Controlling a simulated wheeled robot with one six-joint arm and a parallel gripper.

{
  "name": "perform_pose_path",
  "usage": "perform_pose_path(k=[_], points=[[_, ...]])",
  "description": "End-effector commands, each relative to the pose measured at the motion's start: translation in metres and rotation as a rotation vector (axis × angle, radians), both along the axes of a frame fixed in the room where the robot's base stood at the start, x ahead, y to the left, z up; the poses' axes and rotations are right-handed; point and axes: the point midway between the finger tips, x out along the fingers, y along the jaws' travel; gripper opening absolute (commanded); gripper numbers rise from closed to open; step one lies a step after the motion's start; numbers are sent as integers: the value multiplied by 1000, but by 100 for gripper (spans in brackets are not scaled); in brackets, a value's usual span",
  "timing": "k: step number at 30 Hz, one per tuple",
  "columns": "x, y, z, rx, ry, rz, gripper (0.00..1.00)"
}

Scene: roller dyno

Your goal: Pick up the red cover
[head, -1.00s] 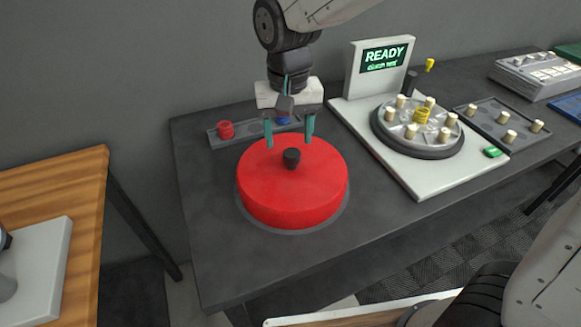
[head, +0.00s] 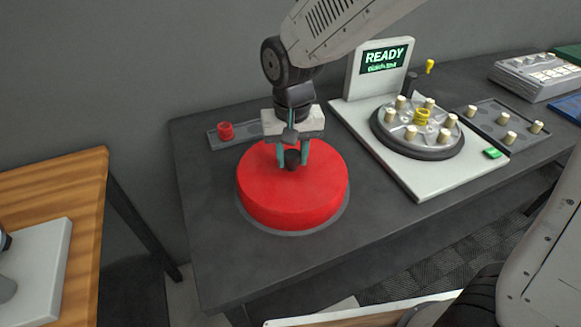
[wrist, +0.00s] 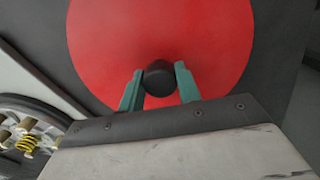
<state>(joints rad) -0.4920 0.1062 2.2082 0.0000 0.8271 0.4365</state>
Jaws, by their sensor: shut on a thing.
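The red cover (head: 292,198) is a large round red disc with a black knob (head: 293,160) at its centre. It sits on a grey round base on the dark table. My gripper (head: 293,162) is over the cover with its teal fingers pointing down, one on each side of the knob. In the wrist view my gripper (wrist: 160,85) is shut on the black knob (wrist: 159,78), with the red cover (wrist: 110,40) filling the background. The cover appears level and low on its base; whether there is a gap beneath it cannot be told.
A grey tray (head: 214,137) with a red piece (head: 225,131) lies behind the cover, partly hidden by my gripper. A white device (head: 425,185) with a READY screen and a round plate (head: 392,130) with several pegs stands to the right. The table's front left is clear.

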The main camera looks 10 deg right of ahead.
Motion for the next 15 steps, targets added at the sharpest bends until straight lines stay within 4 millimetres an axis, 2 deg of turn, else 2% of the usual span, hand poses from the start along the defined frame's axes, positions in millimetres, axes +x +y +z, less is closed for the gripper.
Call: perform_pose_path(k=[8,15], points=[[1,0,5,1,-2,0,0],[1,1,31,2,-4,0,0]])
